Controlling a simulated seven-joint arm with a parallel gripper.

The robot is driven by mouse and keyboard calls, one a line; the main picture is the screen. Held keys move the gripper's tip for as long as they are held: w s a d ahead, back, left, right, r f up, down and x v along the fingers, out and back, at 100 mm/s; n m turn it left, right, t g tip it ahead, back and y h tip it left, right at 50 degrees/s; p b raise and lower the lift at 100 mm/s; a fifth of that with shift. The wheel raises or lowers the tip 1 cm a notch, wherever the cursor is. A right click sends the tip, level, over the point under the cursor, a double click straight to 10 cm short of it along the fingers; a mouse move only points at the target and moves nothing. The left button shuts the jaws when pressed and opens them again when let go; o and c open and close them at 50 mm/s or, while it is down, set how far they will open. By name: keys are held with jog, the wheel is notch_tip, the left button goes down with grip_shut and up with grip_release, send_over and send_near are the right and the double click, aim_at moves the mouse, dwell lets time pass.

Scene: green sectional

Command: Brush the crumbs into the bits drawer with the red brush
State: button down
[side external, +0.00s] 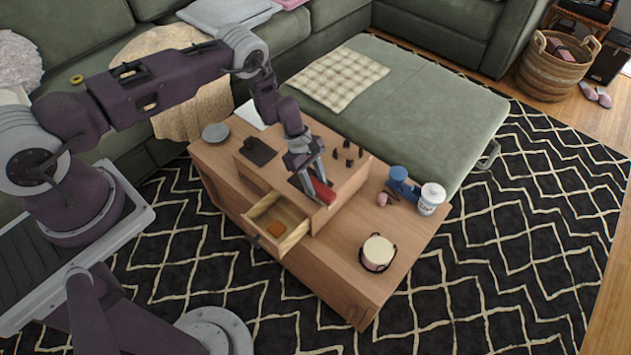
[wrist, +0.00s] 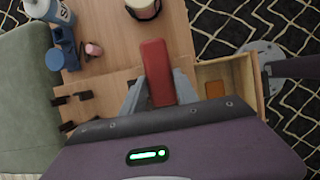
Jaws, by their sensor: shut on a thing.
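My gripper (side external: 303,162) is shut on the red brush (side external: 322,191), over the raised part of the table near the open drawer. In the wrist view the brush (wrist: 157,68) lies between the two grey fingers and points away from my wrist. The bits drawer (side external: 294,237) is pulled out, and its wooden wall also shows in the wrist view (wrist: 225,63). A small orange-brown piece (side external: 277,229) lies inside it. Several small dark pieces (side external: 348,162), perhaps the crumbs, are on the raised top right of my gripper; they show at left in the wrist view (wrist: 84,96).
A dark flat object (side external: 258,151) and a grey dish (side external: 215,132) are on the table's left side. A blue object (side external: 400,181), a white-lidded container (side external: 431,198), a pink item (side external: 382,199) and a round cream object (side external: 377,253) stand on the lower right part.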

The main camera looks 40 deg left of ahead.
jog(key=shift+a, duration=5)
jog(key=shift+w+d, duration=0.1)
jog(key=shift+w, duration=0.4)
jog(key=shift+d, duration=5.65)
jog(key=shift+w+a+r, duration=0.1)
jog(key=shift+a, duration=5.6)
notch_tip(320, 180, up, 8)
jog(key=shift+d, duration=0.1)
